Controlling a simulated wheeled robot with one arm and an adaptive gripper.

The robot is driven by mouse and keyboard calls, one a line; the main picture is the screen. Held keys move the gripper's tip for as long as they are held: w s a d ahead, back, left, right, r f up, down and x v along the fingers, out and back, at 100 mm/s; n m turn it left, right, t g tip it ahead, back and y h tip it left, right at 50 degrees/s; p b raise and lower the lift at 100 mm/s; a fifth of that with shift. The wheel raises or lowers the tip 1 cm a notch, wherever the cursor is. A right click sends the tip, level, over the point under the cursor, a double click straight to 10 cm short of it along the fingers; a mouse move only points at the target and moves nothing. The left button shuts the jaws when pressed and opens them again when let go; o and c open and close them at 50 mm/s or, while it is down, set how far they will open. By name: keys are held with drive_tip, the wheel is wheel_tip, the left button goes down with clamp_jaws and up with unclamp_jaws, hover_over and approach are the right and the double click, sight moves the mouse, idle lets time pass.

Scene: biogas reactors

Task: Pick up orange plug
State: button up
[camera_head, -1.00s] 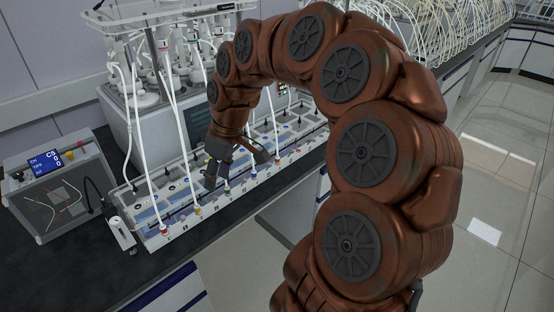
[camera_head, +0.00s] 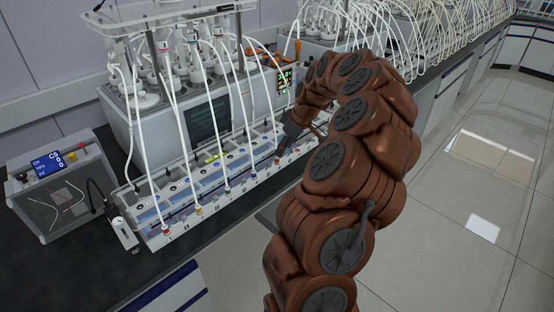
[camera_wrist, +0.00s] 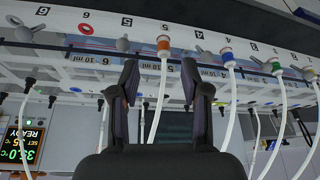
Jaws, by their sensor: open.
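The orange plug (camera_wrist: 163,45) sits at the end of a white tube on the front edge of the white rack, near the number 5 in the wrist view. It is small in the head view (camera_head: 277,161). My gripper (camera_wrist: 160,70) is open, its two dark fingers on either side of the tube's line, with the plug just beyond the fingertips and between them in the picture. I cannot tell how far the plug is in depth. In the head view my gripper (camera_head: 288,142) is close above the plug, by the rack's right part.
A blue plug (camera_wrist: 226,56) and a green plug (camera_wrist: 275,67) stand beside it with their own tubes. The white rack (camera_head: 215,198) runs along the dark bench. Hanging white tubes and a grey reactor unit (camera_head: 165,128) stand behind it. A control box (camera_head: 62,185) is at the left.

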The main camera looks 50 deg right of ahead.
sight(277, 157)
drive_tip(key=p+x, duration=0.1)
drive_tip(key=x, duration=0.1)
drive_tip(key=p+x, duration=0.1)
drive_tip(key=x, duration=0.1)
drive_tip(key=shift+w+a+p, duration=0.1)
drive_tip(key=shift+a+p, duration=0.2)
drive_tip(key=shift+a, duration=0.1)
drive_tip(key=shift+w+f, duration=0.15)
drive_tip(key=shift+f, duration=0.35)
drive_tip(key=c, duration=0.9)
drive_tip(key=shift+o, duration=0.2)
drive_tip(key=shift+r, duration=0.2)
drive_tip(key=shift+r+b, duration=1.1)
drive_tip(key=shift+r, duration=0.45)
drive_tip(key=s+a+r+b, duration=0.1)
drive_tip(key=s+a+b, duration=0.4)
drive_tip(key=s+a, duration=0.6)
drive_tip(key=shift+a+r, duration=0.25)
drive_tip(key=shift+a, duration=0.05)
drive_tip(key=shift+r+b, duration=0.4)
drive_tip(key=shift+r, duration=1.15)
